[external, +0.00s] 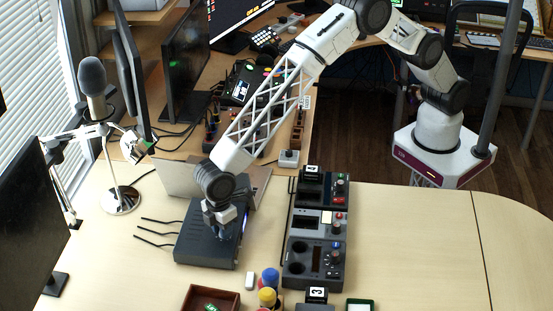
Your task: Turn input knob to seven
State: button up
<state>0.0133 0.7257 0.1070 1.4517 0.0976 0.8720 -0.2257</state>
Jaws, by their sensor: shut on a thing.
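A dark grey box-shaped device (196,250) lies on the pale table left of centre, with a blue-lit front face on its right side and several black cables at its left.
A row of control panels (318,250) stands to the right of the device. Yellow and blue round-topped items (268,297) and a brown tray (205,297) are at the front. A microphone (94,85) and laptop (180,178) stand behind. The table's right side is clear.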

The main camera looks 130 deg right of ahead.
jog(key=shift+m, duration=0.3)
jog(key=m, duration=0.9)
jog(key=shift+m+t, duration=0.3)
jog(key=shift+t, duration=0.1)
jog(key=o, duration=0.9)
jog(key=shift+s, duration=0.1)
jog(key=shift+s+d+r, duration=0.1)
jog(key=shift+d+r, duration=0.05)
jog(key=shift+r, duration=1.8)
jog(key=shift+s+d+r, duration=0.1)
jog(key=shift+r, duration=1.85)
